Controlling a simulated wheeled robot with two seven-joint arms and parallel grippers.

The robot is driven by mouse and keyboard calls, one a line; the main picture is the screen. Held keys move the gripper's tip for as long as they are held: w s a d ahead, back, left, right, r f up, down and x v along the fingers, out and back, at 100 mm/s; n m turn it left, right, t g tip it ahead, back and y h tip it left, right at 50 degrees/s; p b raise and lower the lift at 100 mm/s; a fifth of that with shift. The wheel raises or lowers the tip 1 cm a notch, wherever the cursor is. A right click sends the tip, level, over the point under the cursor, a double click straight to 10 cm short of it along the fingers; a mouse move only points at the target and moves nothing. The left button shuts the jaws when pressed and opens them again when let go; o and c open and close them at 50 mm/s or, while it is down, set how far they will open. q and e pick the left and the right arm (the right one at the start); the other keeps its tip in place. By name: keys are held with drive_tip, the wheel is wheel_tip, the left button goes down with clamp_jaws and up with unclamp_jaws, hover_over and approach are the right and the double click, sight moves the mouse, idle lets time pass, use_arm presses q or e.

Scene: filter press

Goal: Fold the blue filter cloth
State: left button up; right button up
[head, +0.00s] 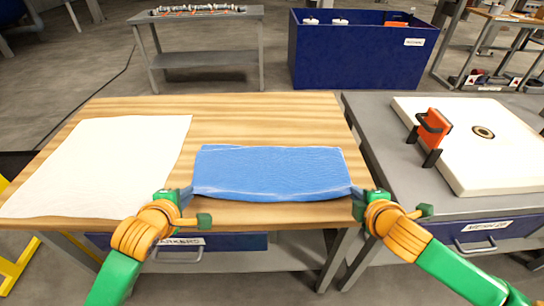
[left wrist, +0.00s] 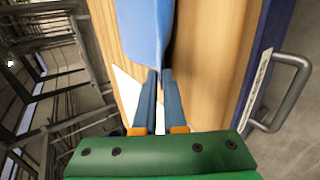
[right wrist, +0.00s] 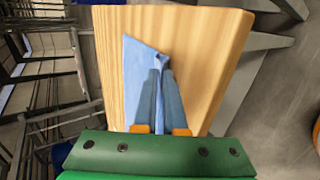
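The blue filter cloth (head: 270,172) lies as a wide, short rectangle on the wooden table, its near edge bowing slightly toward me between the grippers. A thin pale line runs along its far edge. My left gripper (head: 188,193) is at its near left corner; in the left wrist view its fingers (left wrist: 160,74) close on the tip of the cloth (left wrist: 146,28). My right gripper (head: 357,191) is at the near right corner; in the right wrist view its fingers (right wrist: 160,68) are shut with cloth (right wrist: 136,62) between and beside them. The cloth's underside is hidden.
A white sheet (head: 105,160) lies flat on the table's left part. The wooden table (head: 265,115) is bare behind the blue cloth. On the right, a grey bench (head: 375,128) holds a white plate (head: 468,165) with an orange-and-black clamp (head: 431,133).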

use_arm(q)
drive_tip(key=o, duration=0.7)
drive_tip(key=shift+c, duration=0.2)
use_arm(e)
drive_tip(key=o, duration=0.7)
drive_tip(key=shift+c, duration=0.2)
use_arm(q)
drive_tip(key=s+r, duration=0.4)
drive_tip(key=r, duration=0.5)
use_arm(e)
drive_tip(key=s+r, duration=0.4)
drive_tip(key=r, duration=0.5)
